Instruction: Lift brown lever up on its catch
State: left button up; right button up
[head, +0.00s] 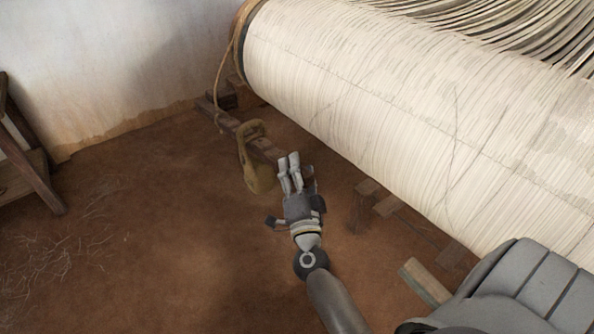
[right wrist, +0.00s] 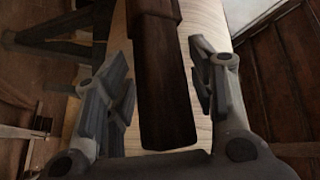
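The brown lever (right wrist: 166,85) is a dark wooden bar in the right wrist view. It comes down from the top middle and its blunt end lies between the two fingers of my right gripper (right wrist: 160,60). The fingers are apart, one on each side of the bar, with a gap showing on the right. In the head view my right gripper (head: 289,164) is low beside the big cloth beam, and a small dark brown piece (head: 308,173) shows just behind its fingers. I cannot make out the catch. My left gripper is not in view.
The large cream warp beam (head: 400,110) fills the upper right. A tan hanging bundle (head: 258,172) with a rope (head: 222,80) is just left of my right gripper. Wooden blocks (head: 368,190) stand under the beam. A wooden stand (head: 30,165) is far left.

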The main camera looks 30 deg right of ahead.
grip_shut()
jog(key=shift+s+f+b, duration=0.1)
jog(key=shift+f+b, duration=0.4)
jog(key=shift+f, duration=0.3)
jog(key=shift+o, duration=0.4)
grip_release()
jog(key=v, duration=1.2)
